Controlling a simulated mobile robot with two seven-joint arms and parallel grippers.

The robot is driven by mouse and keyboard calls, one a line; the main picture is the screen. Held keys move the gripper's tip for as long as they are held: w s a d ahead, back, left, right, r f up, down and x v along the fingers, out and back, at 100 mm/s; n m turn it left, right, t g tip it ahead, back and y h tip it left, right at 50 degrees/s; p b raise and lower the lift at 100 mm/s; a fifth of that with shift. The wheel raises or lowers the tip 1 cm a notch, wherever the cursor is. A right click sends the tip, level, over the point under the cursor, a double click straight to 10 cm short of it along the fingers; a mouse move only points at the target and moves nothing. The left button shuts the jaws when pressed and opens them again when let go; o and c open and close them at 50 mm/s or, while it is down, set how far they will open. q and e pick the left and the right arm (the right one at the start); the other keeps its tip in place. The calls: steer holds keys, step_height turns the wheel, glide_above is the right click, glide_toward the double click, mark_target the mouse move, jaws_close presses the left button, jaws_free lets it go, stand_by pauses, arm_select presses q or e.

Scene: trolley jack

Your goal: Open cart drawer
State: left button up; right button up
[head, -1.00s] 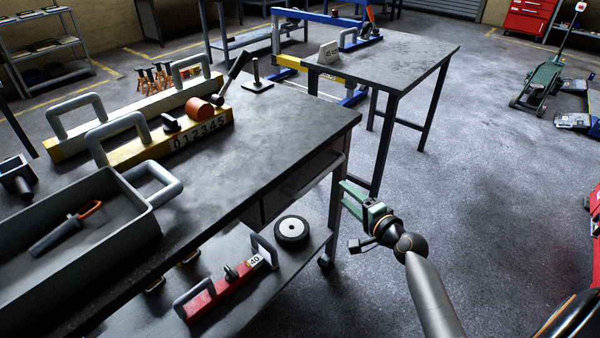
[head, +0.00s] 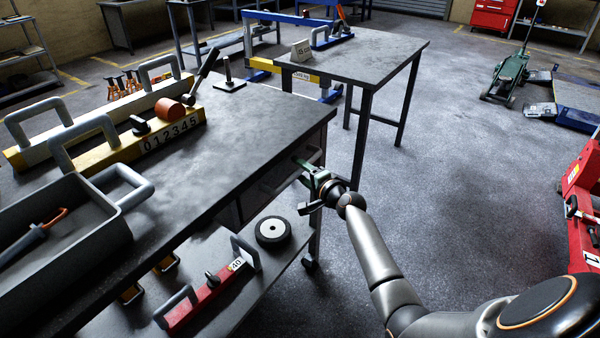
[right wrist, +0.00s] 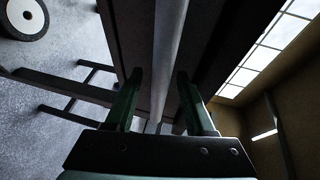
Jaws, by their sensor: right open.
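The cart (head: 270,120) has a dark worktop, with a drawer (head: 252,200) under its right end. A bar handle (head: 280,181) runs along the drawer front, partly in the worktop's shadow. My right gripper (head: 305,168) is at the drawer front, near the handle's far end. In the right wrist view, the open fingers (right wrist: 157,80) point at the drawer front. The pale handle bar (right wrist: 168,60) runs lengthwise between them, with gaps at the sides. Contact with the bar cannot be made out. The drawer appears shut. My left gripper is out of view.
A grey tray (head: 125,235) and yellow-faced numbered beams (head: 170,140) stand on the worktop. The lower shelf holds a wheel (head: 273,231) and a red bar (head: 205,300). A second table (head: 370,55) stands behind.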

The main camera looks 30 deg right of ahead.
steer(key=shift+w, duration=0.1)
steer(key=shift+c, duration=0.3)
jaws_close()
stand_by(1.1)
